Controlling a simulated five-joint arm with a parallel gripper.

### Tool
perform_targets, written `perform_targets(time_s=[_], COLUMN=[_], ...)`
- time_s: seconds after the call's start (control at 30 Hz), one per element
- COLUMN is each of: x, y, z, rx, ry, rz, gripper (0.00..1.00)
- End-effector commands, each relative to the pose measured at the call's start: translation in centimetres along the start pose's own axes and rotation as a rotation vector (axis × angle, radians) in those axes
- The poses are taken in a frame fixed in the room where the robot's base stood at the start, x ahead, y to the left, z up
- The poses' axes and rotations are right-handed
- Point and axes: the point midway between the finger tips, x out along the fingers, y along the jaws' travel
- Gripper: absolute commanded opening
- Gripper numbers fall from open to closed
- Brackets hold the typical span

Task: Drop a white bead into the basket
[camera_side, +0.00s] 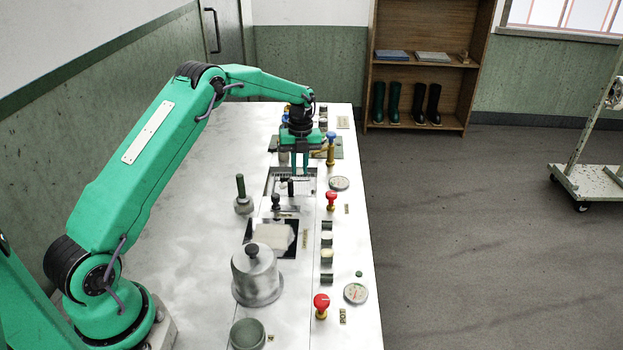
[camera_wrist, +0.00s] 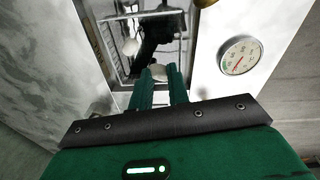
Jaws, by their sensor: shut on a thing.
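My gripper (camera_side: 301,171) reaches down over the sunken basin in the counter, fingers pointing down. In the wrist view its two green fingers (camera_wrist: 160,72) are close together, shut on a small pale rounded thing, the white bead (camera_wrist: 158,71). The bead cannot be made out in the side view. The wire basket (camera_wrist: 107,48) lies ahead of the fingertips in the wrist view, inside the rectangular basin; in the side view its wire side (camera_side: 309,186) shows beside the fingers. The exact height of the bead over the basket cannot be told.
A round dial (camera_wrist: 240,55) is right of the basin. A red knob (camera_side: 331,197) and a brass post with a blue top (camera_side: 331,150) stand near the right edge. A black-handled piece (camera_side: 276,203), a dark-handled tool (camera_side: 241,190) and a lidded metal pot (camera_side: 256,280) stand nearer.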

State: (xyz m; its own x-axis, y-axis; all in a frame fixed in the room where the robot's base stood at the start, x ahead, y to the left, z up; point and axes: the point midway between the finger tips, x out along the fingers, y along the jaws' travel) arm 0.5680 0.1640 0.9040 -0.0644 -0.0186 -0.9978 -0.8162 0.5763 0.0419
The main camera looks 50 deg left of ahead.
Motion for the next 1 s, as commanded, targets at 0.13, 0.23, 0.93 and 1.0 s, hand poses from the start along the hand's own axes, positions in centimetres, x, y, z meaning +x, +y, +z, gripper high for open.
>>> perform_targets(time_s=[0.13,0.23,0.93,1.0], x=[1.2,1.8,2.7,2.7], y=[0.0,-0.1,-0.1,-0.1], z=[0.1,0.1,0.1,0.1], rx=[0.0,0.0,0.0,0.0], ry=[0.001,0.001,0.0,0.0], rz=[0.001,0.001,0.0,0.0], gripper=[0.0,0.0,0.0,0.19])
